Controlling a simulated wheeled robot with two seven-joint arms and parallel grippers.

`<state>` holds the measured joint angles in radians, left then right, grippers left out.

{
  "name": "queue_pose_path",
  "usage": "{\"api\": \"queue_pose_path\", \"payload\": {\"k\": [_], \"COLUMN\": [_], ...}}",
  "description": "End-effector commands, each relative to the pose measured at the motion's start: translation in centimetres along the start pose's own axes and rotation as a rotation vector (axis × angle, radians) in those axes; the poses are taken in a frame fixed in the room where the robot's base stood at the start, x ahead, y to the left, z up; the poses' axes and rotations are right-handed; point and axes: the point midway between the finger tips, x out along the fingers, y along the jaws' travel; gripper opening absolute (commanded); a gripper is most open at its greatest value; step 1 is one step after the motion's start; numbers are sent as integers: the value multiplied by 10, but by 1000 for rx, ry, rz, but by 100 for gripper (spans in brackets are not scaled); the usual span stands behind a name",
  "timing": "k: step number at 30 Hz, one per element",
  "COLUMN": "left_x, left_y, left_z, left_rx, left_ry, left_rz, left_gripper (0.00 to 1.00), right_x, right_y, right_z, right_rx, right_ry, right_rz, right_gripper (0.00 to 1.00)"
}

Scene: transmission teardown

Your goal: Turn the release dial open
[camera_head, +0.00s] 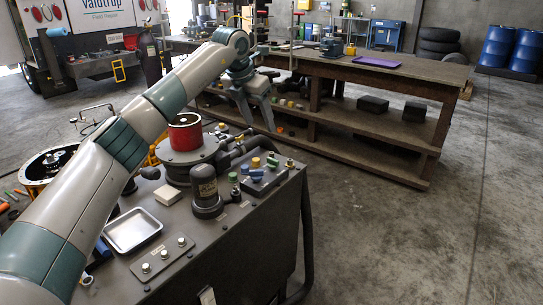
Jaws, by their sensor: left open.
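My left gripper (259,122) hangs above the back right of the dark workbench unit, its two fingers apart and pointing down, with nothing seen between them. Below it a small block (263,181) carries several small coloured knobs, including a yellow one (255,163) and a blue one. A red cylinder (185,139) stands on a round grey flange left of the gripper. I cannot tell which of these parts is the release dial. No contact between the gripper and a knob shows. My right gripper is out of view.
A silver tray (132,229), a white block (167,195) and a panel with three buttons (163,254) lie on the unit's top. A dark upright cylinder (206,190) stands near its middle. A long wooden bench (400,69) stands behind. The floor at right is clear.

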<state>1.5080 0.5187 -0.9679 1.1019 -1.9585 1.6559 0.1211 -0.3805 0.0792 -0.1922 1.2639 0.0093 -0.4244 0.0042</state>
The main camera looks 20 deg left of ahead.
Motion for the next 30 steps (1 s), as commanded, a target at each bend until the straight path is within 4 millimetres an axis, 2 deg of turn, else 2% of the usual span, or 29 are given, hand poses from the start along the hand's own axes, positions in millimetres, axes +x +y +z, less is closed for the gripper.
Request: {"api": "queue_pose_path", "payload": {"k": [8,24,30], "left_x": [39,133,156], "left_y": [-1,-1,0], "left_z": [0,-1,0], "left_rx": [-2,-2,-2], "left_ry": [3,3,1], "left_rz": [-2,-2,-1], "left_gripper": [55,55,55], "right_x": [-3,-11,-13], "right_y": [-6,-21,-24], "right_z": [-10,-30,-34], "right_rx": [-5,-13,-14], "right_ry": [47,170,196], "right_rz": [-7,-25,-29], "right_gripper": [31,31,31]}}
